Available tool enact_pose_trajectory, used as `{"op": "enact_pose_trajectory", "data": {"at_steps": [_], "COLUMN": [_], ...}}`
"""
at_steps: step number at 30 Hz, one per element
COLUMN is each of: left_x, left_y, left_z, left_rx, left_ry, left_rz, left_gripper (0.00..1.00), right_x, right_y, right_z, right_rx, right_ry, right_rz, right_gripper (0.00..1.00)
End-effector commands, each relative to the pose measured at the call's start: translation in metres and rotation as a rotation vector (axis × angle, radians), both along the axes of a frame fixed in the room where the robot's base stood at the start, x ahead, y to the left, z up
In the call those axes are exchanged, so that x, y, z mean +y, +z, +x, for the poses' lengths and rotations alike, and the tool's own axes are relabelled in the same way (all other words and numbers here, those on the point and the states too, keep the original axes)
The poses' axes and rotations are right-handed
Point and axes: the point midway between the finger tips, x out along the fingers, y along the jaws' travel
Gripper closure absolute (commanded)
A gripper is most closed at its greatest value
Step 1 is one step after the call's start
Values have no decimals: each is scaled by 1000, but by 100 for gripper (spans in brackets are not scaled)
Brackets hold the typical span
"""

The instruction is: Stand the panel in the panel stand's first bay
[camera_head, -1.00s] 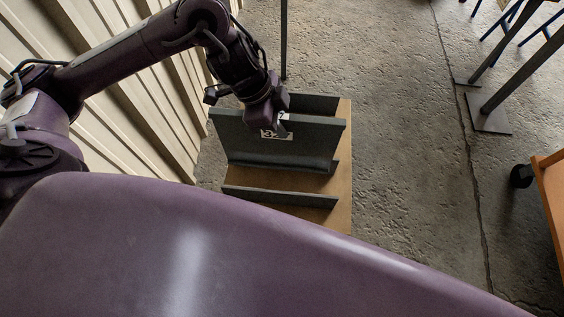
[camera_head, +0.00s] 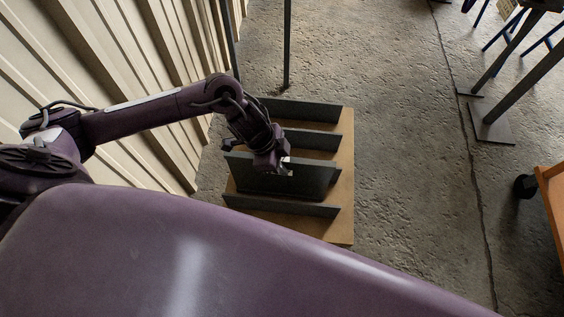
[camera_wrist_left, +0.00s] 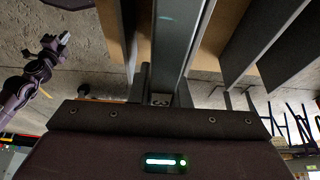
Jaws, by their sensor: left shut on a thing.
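The panel (camera_head: 310,182) is a dark grey-green plate, held upright in the head view. My left gripper (camera_head: 286,168) is shut on its top edge, and the panel also shows edge-on in the left wrist view (camera_wrist_left: 180,45). The panel stand is a wooden base (camera_head: 343,225) with several upright dark dividers. The panel is over the near part of the stand, just behind the nearest divider (camera_head: 285,206). It hides part of the divider behind it. I cannot tell whether its lower edge touches the base. My right gripper (camera_wrist_left: 62,40) shows small in the left wrist view; its jaw state is unclear.
A corrugated wall (camera_head: 110,50) runs close along the left of the stand. A thin dark post (camera_head: 287,45) stands behind it. Concrete floor (camera_head: 410,150) is clear to the right, with metal legs and an orange cart (camera_head: 550,195) farther off.

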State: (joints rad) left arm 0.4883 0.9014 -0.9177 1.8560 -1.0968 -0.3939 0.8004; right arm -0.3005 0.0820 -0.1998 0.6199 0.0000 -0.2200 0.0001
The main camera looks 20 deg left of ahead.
Motion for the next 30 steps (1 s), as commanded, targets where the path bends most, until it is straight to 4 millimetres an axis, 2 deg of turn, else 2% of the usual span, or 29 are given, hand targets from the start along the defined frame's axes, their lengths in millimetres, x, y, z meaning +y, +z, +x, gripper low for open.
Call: {"op": "enact_pose_trajectory", "data": {"at_steps": [13, 14, 18, 26, 30], "left_x": [-1, 0, 0, 0, 3], "left_y": [-5, -6, -6, -5, 3], "left_z": [2, 0, 0, 0, 0], "left_rx": [-5, -2, -1, -1, -3], "left_ry": [0, 0, -1, -1, 0], "left_rz": [-3, 1, 0, 0, 1], "left_gripper": [100, 80, 62, 62, 62], "right_x": [0, 0, 0, 1, 2], "right_y": [-1, -1, -1, -1, 0], "right_z": [0, 0, 0, 0, 1], "right_rx": [0, 0, 0, -1, -1], "right_ry": [-1, -1, -1, -1, -1], "right_rz": [-1, -1, 0, 1, 2], "right_gripper": [100, 100, 100, 100, 100]}}
